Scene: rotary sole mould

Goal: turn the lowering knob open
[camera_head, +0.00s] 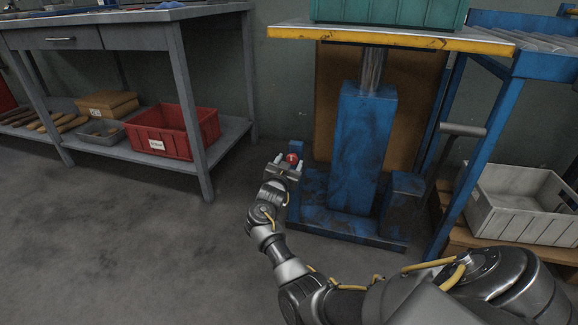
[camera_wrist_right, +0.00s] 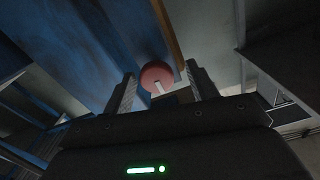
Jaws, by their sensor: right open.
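The lowering knob (camera_head: 292,158) is small, round and red, with a pale mark on it. It sits at the left of the blue lift's base, by a short blue post (camera_head: 297,147). My right gripper (camera_head: 289,164) is at the knob, its jaws open. In the right wrist view the red knob (camera_wrist_right: 157,76) shows between the two open fingers (camera_wrist_right: 160,92), near their tips. A pale bar shows across its lower part. I cannot tell whether the fingers touch it. My left gripper is not in view.
The blue lift column (camera_head: 362,145) carries a yellow-edged platform (camera_head: 400,38) with a green crate (camera_head: 390,12). A grey workbench (camera_head: 180,75) with a red bin (camera_head: 172,130) stands left. A pale crate (camera_head: 520,203) is at the right. The floor at left is clear.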

